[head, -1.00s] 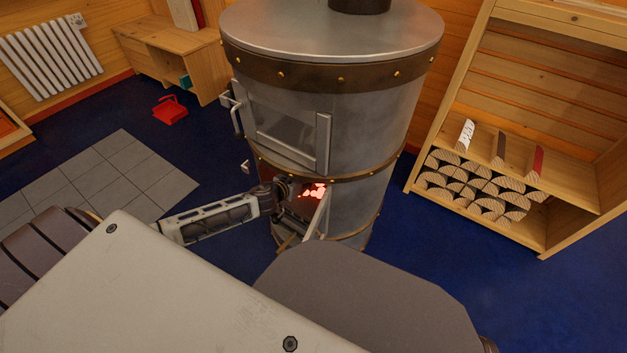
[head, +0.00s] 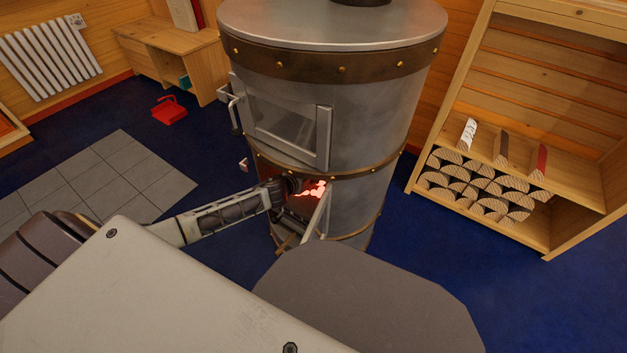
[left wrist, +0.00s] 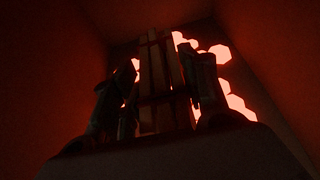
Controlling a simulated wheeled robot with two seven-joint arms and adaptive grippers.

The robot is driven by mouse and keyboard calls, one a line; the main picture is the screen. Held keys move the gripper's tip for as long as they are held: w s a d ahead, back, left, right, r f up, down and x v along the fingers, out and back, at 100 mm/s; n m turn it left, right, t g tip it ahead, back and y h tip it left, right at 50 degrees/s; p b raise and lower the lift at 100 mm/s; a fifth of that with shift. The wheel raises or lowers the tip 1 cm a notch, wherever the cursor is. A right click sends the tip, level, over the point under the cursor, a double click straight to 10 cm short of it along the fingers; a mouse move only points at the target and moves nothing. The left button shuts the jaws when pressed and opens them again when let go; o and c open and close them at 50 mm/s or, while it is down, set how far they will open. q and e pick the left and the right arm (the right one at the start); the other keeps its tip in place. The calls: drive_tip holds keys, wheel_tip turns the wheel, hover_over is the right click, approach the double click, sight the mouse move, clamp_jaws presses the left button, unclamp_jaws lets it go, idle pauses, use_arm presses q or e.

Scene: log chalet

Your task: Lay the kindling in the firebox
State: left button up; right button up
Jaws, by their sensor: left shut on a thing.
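The metal stove (head: 385,130) stands in the middle of the head view. Its lower firebox (head: 305,200) is open, with glowing red embers (head: 316,188) inside. My left arm reaches in through the opening, and the left gripper is hidden there in the head view. In the left wrist view my left gripper (left wrist: 160,100) is shut on the kindling (left wrist: 157,75), a bundle of thin upright-looking sticks. Bright embers (left wrist: 238,105) show behind and to the right of it. The picture is dark, so I cannot tell whether the sticks touch the firebox floor. My right gripper is out of view.
The open firebox door (head: 318,218) stands out at the right of the opening. A wooden shelf (head: 425,188) with stacked split logs (head: 480,185) is at the right. A red pan (head: 170,110) lies on the blue floor near grey tiles (head: 120,170).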

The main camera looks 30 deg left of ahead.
use_arm(q)
drive_tip(key=shift+f, duration=0.25)
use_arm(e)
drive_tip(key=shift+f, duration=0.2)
use_arm(q)
drive_tip(key=shift+f+b, duration=0.5)
drive_tip(key=shift+f, duration=0.25)
drive_tip(key=shift+f+b, duration=0.5)
drive_tip(key=shift+f, duration=0.25)
drive_tip(key=shift+w+f+b, duration=0.15)
drive_tip(key=shift+f+b, duration=0.2)
drive_tip(key=shift+b, duration=0.05)
drive_tip(key=shift+f, duration=0.1)
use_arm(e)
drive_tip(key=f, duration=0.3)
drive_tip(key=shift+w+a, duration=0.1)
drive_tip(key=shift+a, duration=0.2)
use_arm(q)
drive_tip(key=o, duration=1.1)
drive_tip(key=shift+f, duration=0.1)
drive_tip(key=shift+c, duration=0.2)
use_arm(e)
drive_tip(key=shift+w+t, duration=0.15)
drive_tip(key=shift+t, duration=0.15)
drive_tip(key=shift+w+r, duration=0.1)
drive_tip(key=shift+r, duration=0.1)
